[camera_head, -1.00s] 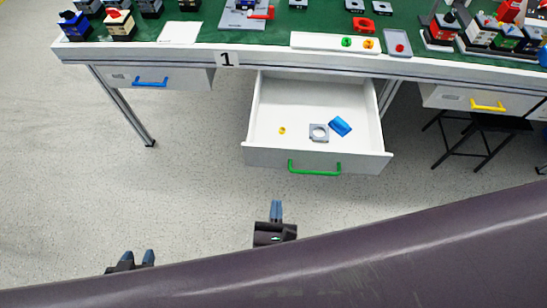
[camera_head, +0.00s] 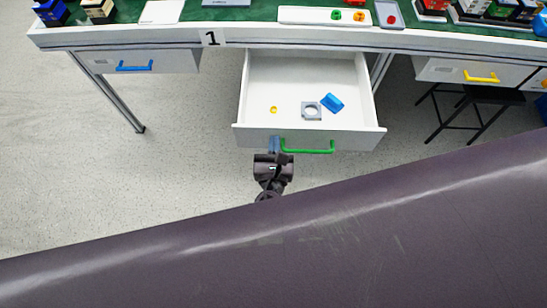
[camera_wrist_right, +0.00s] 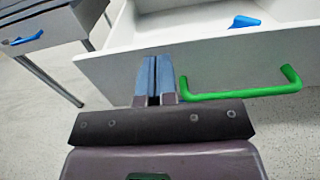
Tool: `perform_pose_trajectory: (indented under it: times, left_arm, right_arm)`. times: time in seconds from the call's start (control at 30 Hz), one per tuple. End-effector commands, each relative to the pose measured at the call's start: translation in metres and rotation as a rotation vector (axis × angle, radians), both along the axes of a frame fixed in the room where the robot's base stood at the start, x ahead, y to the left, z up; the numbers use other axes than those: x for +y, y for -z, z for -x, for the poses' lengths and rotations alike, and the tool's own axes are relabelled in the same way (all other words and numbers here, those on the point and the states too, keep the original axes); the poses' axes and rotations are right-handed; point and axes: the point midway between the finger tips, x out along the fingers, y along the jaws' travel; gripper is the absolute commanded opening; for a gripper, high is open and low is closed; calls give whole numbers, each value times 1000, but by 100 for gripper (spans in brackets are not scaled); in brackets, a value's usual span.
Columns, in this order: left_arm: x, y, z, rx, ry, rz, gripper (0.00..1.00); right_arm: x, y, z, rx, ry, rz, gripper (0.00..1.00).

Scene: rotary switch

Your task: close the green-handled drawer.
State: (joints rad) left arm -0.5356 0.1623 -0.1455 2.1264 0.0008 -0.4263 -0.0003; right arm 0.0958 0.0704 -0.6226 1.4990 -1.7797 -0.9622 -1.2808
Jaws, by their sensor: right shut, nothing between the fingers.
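The drawer with the green handle stands open below the table, and its white front (camera_head: 352,139) faces me. Its green handle (camera_head: 308,150) is on the front; the handle also shows in the right wrist view (camera_wrist_right: 245,93). My right gripper (camera_head: 274,145) is shut and empty, its blue fingertips at the drawer front beside the left end of the handle. In the right wrist view the fingers (camera_wrist_right: 154,75) lie together against the front's image; I cannot tell whether they touch it. My left gripper is not in view.
Inside the drawer lie a blue part (camera_head: 332,103), a grey square part with a hole (camera_head: 311,117) and a small yellow part (camera_head: 273,110). A closed blue-handled drawer (camera_head: 150,61) is at left, a yellow-handled drawer (camera_head: 470,71) at right. A dark stool (camera_head: 470,97) stands at right.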

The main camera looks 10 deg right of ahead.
Motion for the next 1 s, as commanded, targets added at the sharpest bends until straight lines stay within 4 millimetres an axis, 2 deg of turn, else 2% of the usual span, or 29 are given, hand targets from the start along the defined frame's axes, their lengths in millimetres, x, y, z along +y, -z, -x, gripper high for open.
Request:
perform_pose_trajectory:
  times: [0.23,0.77,0.87,1.0]
  left_arm:
    - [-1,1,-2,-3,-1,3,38]
    - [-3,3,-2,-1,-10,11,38]
    - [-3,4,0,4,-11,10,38]
    - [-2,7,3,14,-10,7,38]
  right_arm:
    - [-6,1,-19,0,0,1,0]
    - [-7,0,-25,0,0,1,0]
    - [-9,0,-33,0,0,0,0]
    - [-15,0,-54,-3,1,2,0]
